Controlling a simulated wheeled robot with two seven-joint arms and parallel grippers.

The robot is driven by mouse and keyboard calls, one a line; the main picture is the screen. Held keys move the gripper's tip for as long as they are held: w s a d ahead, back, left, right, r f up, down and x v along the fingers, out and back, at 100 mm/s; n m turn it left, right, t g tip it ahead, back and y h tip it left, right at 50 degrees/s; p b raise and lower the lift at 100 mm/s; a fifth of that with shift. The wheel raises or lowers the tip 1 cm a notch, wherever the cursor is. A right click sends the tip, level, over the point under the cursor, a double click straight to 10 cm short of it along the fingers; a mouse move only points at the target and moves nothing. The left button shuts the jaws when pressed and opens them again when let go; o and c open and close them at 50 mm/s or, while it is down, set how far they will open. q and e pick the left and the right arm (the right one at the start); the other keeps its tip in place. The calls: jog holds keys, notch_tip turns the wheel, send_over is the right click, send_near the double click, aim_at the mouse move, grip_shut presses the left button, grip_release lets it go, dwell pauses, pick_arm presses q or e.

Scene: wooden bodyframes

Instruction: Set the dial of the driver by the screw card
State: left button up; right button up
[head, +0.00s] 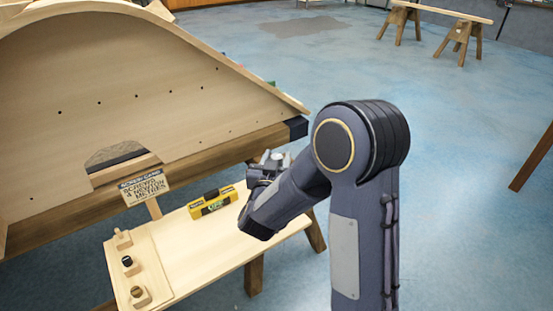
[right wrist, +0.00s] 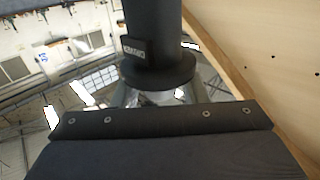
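The screw card (head: 143,188) is a small sign on a wooden post behind the bench (head: 185,252); its lettering mentions screws and newton metres. My right gripper (head: 268,168) is beyond the bench's far right end, to the right of the card, partly hidden by my forearm. A small grey round part (head: 277,155) shows at it. In the right wrist view a black flanged cylinder (right wrist: 158,45) with a small label stands near metal parts. It may be the driver, but I cannot tell. No dial can be read. My left gripper is out of view.
A yellow and black device (head: 212,202) with a green window stands on the bench. The large curved wooden bodyframe (head: 130,75) rises behind. Open floor (head: 450,200) lies to the right.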

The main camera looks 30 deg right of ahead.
jog(key=c, duration=0.7)
